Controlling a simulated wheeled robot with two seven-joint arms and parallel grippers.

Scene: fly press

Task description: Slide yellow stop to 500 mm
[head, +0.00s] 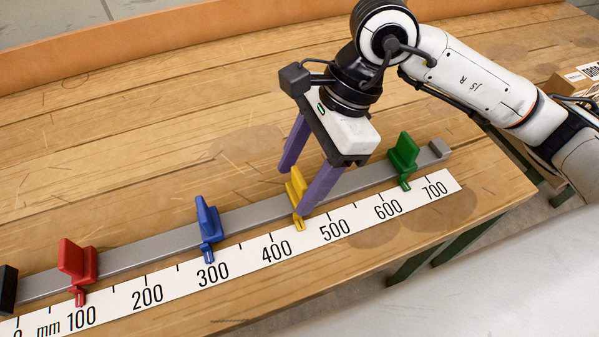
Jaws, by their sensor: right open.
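The yellow stop (298,190) sits on the grey rail (240,217), and its pointer is between the 400 and 500 marks of the white scale (180,287), roughly midway. My right gripper (293,192) is above the rail with its two purple fingers pointing down. It is open, with one finger on the far side of the yellow stop and the other at its near right side, partly hiding it. I cannot tell whether either finger touches the stop. My left gripper is out of view.
On the same rail, a blue stop (208,220) is near 300, a red stop (76,262) near 100, and a green stop (403,155) between 600 and 700. A grey end block (440,148) closes the right end. The rail between yellow and green is clear.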

